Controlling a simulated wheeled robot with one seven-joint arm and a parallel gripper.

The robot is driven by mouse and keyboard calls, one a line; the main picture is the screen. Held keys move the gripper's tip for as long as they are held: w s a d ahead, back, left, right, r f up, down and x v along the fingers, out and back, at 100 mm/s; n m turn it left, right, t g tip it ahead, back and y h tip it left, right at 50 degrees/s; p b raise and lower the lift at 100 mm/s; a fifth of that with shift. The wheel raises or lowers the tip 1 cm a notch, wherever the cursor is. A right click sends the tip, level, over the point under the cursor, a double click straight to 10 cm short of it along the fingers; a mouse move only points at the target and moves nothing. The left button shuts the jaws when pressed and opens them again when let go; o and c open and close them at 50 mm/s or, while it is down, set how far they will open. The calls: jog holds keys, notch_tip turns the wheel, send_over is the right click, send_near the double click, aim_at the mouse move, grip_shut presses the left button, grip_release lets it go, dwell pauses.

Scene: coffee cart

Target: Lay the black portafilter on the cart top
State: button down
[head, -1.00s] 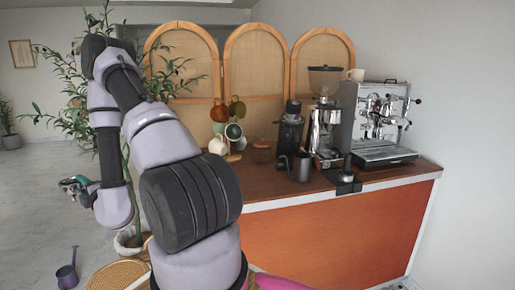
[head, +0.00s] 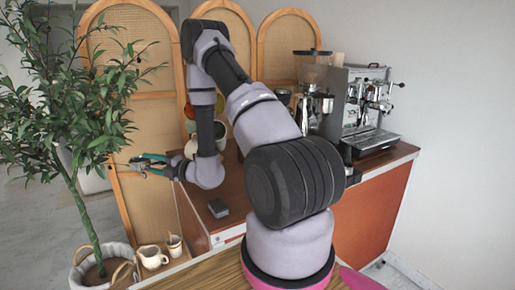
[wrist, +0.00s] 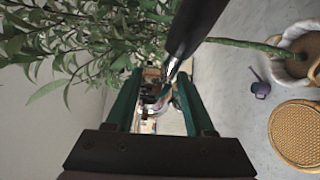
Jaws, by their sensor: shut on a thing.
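My gripper (head: 142,163) is held up at the left, in front of the woven screen. In the picture it is left of the cart top. In the wrist view its teal fingers (wrist: 158,95) are closed on the black portafilter (wrist: 194,28), whose dark handle slants to the upper right with a shiny metal part between the fingertips. In the head view the portafilter is too small to make out clearly. The brown cart top (head: 232,182) runs back to the right, and my arm covers much of it.
A dark grey block (head: 218,208) lies on the near part of the cart top. The espresso machine (head: 365,105) and grinder (head: 315,105) stand at the back right. A leafy plant (head: 85,110) is left of my gripper.

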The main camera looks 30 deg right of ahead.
jog(key=s+a+f+n+g+y, duration=0.1)
jog(key=s+a+n+g+y, duration=0.25)
jog(key=s+n+g, duration=0.35)
jog(key=s+a+f+n+g+y, duration=0.1)
jog(key=s+a+n+g+y, duration=0.3)
jog(key=s+g, duration=0.5)
jog(key=s+d+f+n+g+h, duration=0.2)
jog(key=s+d+n+g+h, duration=1)
jog(key=s, duration=0.3)
jog(key=w+d+r+n+g+h, duration=0.1)
jog(key=w+d+r+n+h, duration=0.1)
jog(key=d+n+h, duration=0.55)
jog(key=w+d+r+n+h, duration=0.15)
jog(key=d+n+h, duration=0.5)
jog(key=d, duration=0.65)
jog(key=w+d+r+n+t+h, duration=0.4)
jog(key=w+d+n+t+h, duration=0.15)
jog(key=w+d+h, duration=0.3)
jog(key=w+d+f+n+t+h, duration=0.2)
jog(key=w+n+t, duration=0.2)
jog(key=w+t, duration=0.35)
jog(key=shift+m+g, duration=0.35)
jog(key=shift+g, duration=0.15)
jog(key=shift+w+a+f, duration=0.1)
jog(key=shift+w+f, duration=0.1)
jog(key=shift+f, duration=1.9)
jog(key=shift+w+f, duration=0.2)
jog(key=shift+f, duration=1.85)
